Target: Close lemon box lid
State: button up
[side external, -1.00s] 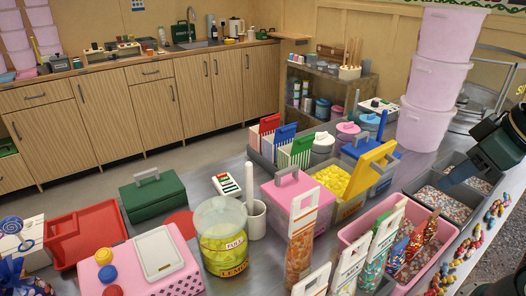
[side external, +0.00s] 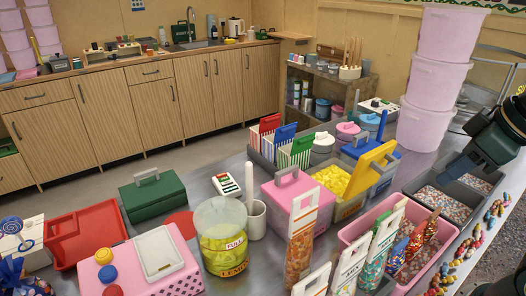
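The lemon box (side external: 347,208) stands in the middle right of the side external view, filled with yellow sweets (side external: 336,181). My gripper (side external: 478,158) is at the right edge, above the grey sprinkle trays and well right of the lid, touching neither lid nor box. Its fingers are too dark and small to tell whether they are open or shut.
A pink tub (side external: 348,236) with filled bags is in front. Stacked pink tubs (side external: 436,86) rise behind.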

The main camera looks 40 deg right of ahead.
jog(key=n, duration=0.1)
jog(key=n+g, duration=0.5)
jog(key=n, duration=1.1)
send_over(391, 165)
jog(key=shift+f, duration=0.55)
jog(key=shift+f, duration=0.1)
jog(key=shift+f, duration=4.35)
jog(key=shift+c, duration=0.2)
